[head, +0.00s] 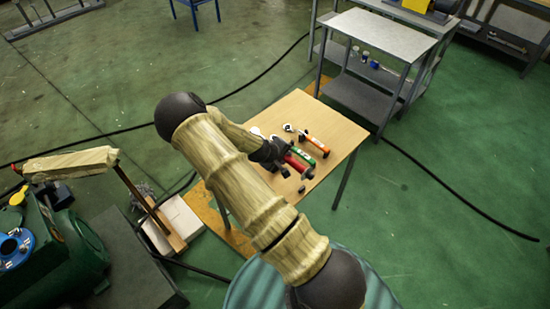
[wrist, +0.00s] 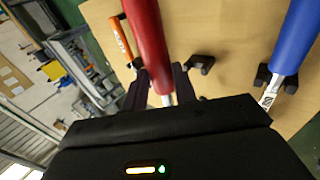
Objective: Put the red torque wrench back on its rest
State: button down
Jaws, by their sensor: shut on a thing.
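My gripper (wrist: 160,88) is shut on the red wrench; in the head view my gripper (head: 280,151) is at the table's middle. An empty black rest piece (wrist: 200,63) stands right of the red wrench in the wrist view. Whether the red wrench touches a rest is hidden.
An orange wrench (head: 316,145) lies at the table's far side. A blue wrench (wrist: 296,38) lies on a black rest in the wrist view. The table (head: 335,130) has bare room at its right. A grey metal cart (head: 375,38) stands behind.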

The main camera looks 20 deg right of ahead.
jog(key=shift+w+a+r, duration=0.1)
dwell(0.6)
jog(key=shift+f, duration=0.2)
jog(key=shift+f+b, duration=2.3)
jog(key=shift+f, duration=0.55)
jog(key=shift+s+f+b, duration=0.2)
jog(key=shift+f+b, duration=0.95)
jog(key=shift+f, duration=0.35)
jog(key=c, duration=1)
grip_release()
jog(key=shift+c, duration=0.2)
jog(key=shift+f, duration=0.1)
jog(key=shift+a, duration=0.1)
